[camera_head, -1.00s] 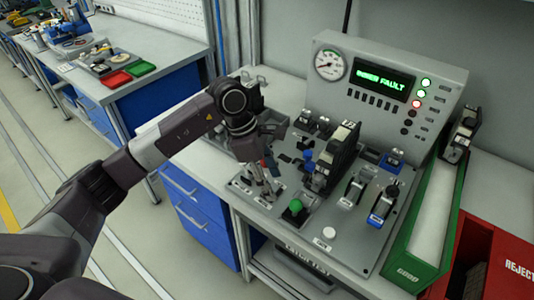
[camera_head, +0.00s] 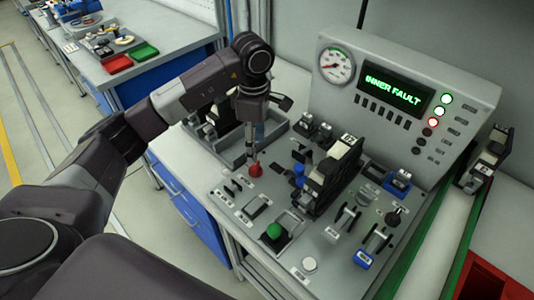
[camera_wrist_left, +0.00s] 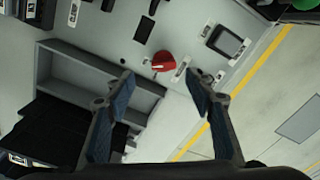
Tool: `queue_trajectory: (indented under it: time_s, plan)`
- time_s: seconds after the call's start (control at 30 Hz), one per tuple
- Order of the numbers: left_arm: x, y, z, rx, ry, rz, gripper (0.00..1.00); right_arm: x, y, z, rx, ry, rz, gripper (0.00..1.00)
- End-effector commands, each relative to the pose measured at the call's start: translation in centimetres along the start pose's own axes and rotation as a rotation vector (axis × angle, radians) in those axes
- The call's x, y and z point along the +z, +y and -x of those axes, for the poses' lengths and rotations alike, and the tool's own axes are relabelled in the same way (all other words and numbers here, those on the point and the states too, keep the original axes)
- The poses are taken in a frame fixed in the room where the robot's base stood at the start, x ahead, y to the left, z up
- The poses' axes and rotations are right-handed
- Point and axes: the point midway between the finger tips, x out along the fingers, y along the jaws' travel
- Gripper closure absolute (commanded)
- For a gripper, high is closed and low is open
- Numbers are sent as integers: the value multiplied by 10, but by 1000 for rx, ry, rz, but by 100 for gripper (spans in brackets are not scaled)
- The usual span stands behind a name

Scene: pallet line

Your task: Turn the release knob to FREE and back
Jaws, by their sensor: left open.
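The red release knob (camera_head: 255,170) sits at the back left of the grey control panel (camera_head: 236,207). In the left wrist view the red knob (camera_wrist_left: 163,62) shows a pale pointer line, with a small white label beside it; I cannot read the label. My left gripper (camera_head: 252,150) is open and points down just above the knob in the head view. In the left wrist view the fingertips of this gripper (camera_wrist_left: 160,86) are apart, with the knob beyond the gap between them, not visibly touched. My right gripper is not in view.
A green button (camera_head: 274,231) and a white button (camera_head: 310,264) stand near the panel's front. A black fixture (camera_head: 335,175) rises right of the knob. The display (camera_head: 392,90) reads INNER FAULT. A grey tray (camera_head: 228,150) lies behind left.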

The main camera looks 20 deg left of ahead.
Motion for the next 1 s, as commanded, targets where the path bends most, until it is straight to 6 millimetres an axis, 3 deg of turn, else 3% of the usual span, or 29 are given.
queue_trajectory:
  time_s: [0.17,0.4,0.5,0.87,1.0]
  plan:
    - [0,-2,-19,-6,1,2,51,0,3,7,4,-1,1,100]
    - [0,-2,-57,-5,0,1,51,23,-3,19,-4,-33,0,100]
    - [0,-1,-68,-4,-1,0,51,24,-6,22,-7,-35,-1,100]
    - [0,0,-77,0,0,0,51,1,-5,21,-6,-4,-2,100]
    - [0,0,-77,0,0,0,64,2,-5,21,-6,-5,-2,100]
